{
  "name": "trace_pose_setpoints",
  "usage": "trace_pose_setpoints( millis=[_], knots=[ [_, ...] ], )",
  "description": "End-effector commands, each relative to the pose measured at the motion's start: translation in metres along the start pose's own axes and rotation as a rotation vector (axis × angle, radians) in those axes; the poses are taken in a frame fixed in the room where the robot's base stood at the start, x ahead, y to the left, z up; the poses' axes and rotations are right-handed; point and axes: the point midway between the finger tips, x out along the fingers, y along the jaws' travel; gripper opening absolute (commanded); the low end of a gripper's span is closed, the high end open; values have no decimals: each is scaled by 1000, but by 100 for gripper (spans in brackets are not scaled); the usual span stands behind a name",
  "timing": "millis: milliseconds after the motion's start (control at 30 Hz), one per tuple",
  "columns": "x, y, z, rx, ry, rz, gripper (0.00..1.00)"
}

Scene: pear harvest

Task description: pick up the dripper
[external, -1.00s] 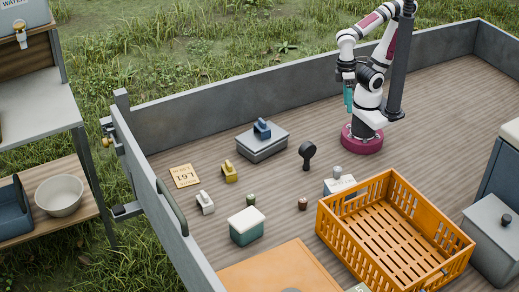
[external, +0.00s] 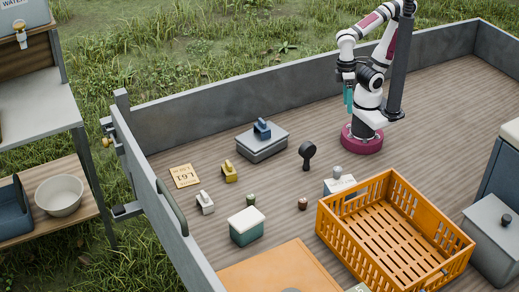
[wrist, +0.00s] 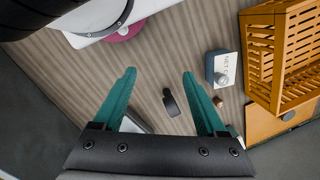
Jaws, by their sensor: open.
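No object is clearly recognisable as the dripper. On the wooden deck stand a black paddle-shaped object (external: 307,150), a yellow piece (external: 229,172), a white piece (external: 205,203), a small green cylinder (external: 251,199) and a small brown one (external: 302,204). A blue piece (external: 262,130) sits on a grey lidded box (external: 270,146). My gripper (external: 348,98) hangs above the deck beside my base, its teal fingers open and empty. In the wrist view, my gripper (wrist: 159,72) spreads wide, with the black object (wrist: 171,103) between and beyond the fingers, apart from both.
An orange slatted crate (external: 326,229) stands front right. A labelled box with a grey knob (external: 340,184) is behind it. A white-topped teal box (external: 246,226) and a yellow card (external: 184,176) lie left. Grey walls (external: 235,92) edge the deck. The deck around my base is clear.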

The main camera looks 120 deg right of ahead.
Motion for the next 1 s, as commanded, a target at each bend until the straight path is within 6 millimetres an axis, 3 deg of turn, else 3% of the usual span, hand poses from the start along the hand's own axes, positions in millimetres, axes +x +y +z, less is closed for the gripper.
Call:
trace_pose_setpoints(
  millis=[67, 167, 267, 333, 433, 500, 633, 667, 800, 900, 1000],
  knots=[
    [3, -3, -1, -95, -17, 40, 74],
    [13, -13, -5, -432, -66, 183, 74],
    [32, -40, -11, -949, -117, 391, 74],
    [52, -69, -8, -1348, -146, 548, 74],
    [91, -118, 17, -1946, -177, 799, 74],
    [119, -142, 46, -2318, -193, 1007, 74],
    [137, -150, 72, -2665, -165, 1549, 74],
    [136, -151, 74, 2647, 135, -1641, 74],
    [130, -158, 81, 2382, 18, -1722, 74],
    [129, -159, 80, 2363, 7, -1730, 74],
    [134, -160, 63, 2367, 13, -1733, 74]
  ],
)
